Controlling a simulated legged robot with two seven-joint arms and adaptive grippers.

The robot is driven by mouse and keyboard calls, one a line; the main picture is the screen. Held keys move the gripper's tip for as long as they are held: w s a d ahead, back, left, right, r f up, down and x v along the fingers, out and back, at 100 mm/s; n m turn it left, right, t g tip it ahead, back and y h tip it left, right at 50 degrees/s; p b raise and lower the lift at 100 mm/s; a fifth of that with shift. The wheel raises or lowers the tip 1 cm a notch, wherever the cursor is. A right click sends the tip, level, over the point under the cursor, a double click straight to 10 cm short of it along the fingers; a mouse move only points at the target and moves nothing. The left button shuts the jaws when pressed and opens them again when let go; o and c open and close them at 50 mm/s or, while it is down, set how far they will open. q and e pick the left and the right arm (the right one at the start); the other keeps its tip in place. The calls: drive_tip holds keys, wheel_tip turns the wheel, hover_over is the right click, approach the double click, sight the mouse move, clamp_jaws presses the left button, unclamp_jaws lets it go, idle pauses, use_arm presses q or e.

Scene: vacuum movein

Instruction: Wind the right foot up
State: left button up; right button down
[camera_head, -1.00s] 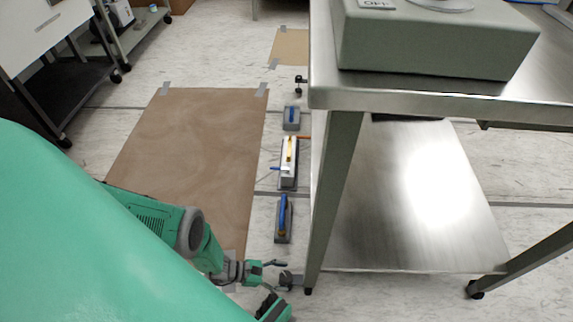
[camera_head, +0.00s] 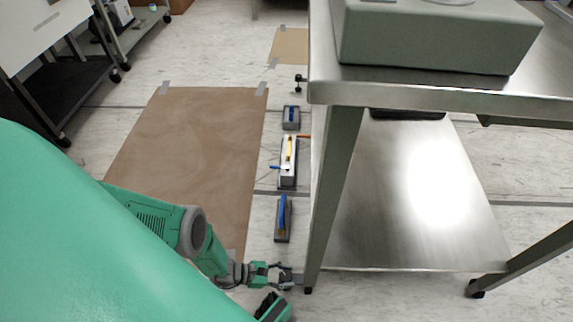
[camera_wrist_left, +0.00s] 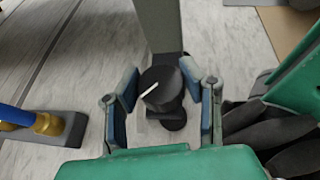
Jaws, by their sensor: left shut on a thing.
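The right foot (camera_wrist_left: 160,90) is a black round knob with a white line on its top, at the lower end of a grey metal table leg (camera_head: 334,190). In the left wrist view a smaller black pad shows below it. My left gripper (camera_wrist_left: 158,77) has its two blue-grey fingers on either side of the knob and is shut on it. In the head view this gripper (camera_head: 285,275) is low beside the bottom of the leg; the knob is hard to make out there. My right gripper is not in view.
The steel table has a lower shelf (camera_head: 410,210) and carries a grey box (camera_head: 430,40). Brown paper (camera_head: 195,150) is taped to the floor. Carts stand at upper left.

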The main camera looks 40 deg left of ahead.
sight(286, 276)
use_arm(q)
drive_tip(key=n+t+y, duration=0.2)
drive_tip(key=n+y, duration=0.1)
drive_tip(key=n, duration=0.1)
drive_tip(key=shift+t+y+p, duration=0.3)
drive_tip(key=shift+t+y, duration=0.1)
drive_tip(key=shift+a, duration=0.1)
drive_tip(key=o, duration=1.2)
drive_tip(key=shift+r, duration=0.1)
drive_tip(key=shift+r, duration=4.85)
